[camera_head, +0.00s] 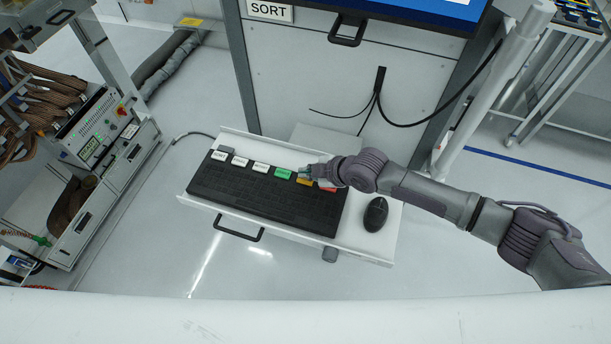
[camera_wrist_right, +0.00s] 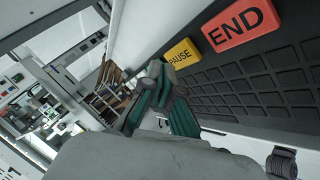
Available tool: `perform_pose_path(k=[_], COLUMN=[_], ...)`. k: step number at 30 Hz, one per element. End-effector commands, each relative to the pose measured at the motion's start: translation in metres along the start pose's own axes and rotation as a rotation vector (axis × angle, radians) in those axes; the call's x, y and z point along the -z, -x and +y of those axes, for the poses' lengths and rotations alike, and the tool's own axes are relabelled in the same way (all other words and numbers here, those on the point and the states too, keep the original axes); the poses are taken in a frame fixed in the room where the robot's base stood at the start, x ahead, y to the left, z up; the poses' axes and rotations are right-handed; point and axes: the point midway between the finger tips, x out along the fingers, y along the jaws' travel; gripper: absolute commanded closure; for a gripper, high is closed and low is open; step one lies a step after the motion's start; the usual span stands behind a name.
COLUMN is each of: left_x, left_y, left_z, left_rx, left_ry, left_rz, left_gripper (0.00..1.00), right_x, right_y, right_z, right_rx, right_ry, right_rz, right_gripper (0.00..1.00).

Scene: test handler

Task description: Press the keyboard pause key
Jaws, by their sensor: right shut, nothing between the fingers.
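The black keyboard (camera_head: 235,188) lies on a white pull-out tray, with a row of coloured keys along its far edge. The yellow PAUSE key (camera_head: 304,182) is between the green key (camera_head: 283,173) and the red END key (camera_head: 328,188). My right gripper (camera_head: 305,172) is shut and empty, with its fingertips close to the PAUSE key. In the right wrist view the PAUSE key (camera_wrist_right: 182,54) shows its label, with the END key (camera_wrist_right: 235,25) beside it. The shut fingers (camera_wrist_right: 156,78) overlap the key's edge in that view; I cannot tell whether they touch it. My left gripper is not in view.
A black mouse (camera_head: 376,214) sits on the tray (camera_head: 376,244) right of the keyboard. The tray has a black handle (camera_head: 238,230) at its front. A rack with cables and a control box (camera_head: 95,137) stands at left. The SORT cabinet (camera_head: 300,75) rises behind.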

Motion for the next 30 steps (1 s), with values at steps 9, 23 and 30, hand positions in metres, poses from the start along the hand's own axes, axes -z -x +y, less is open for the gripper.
perform_pose_path(k=[9, 23, 30], left_x=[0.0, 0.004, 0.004], left_y=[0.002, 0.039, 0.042], left_z=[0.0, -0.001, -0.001], left_rx=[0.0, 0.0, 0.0], left_ry=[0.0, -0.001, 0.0], left_rz=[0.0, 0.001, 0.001], left_gripper=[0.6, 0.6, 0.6], right_x=[0.001, 0.023, 0.025], right_y=[0.002, 0.032, 0.035], right_z=[0.001, 0.024, 0.025], right_rx=[0.0, 0.0, 0.0], right_ry=[0.0, 0.0, 0.0], right_rz=[0.0, 0.0, -0.001], right_gripper=[1.0, 1.0, 1.0])
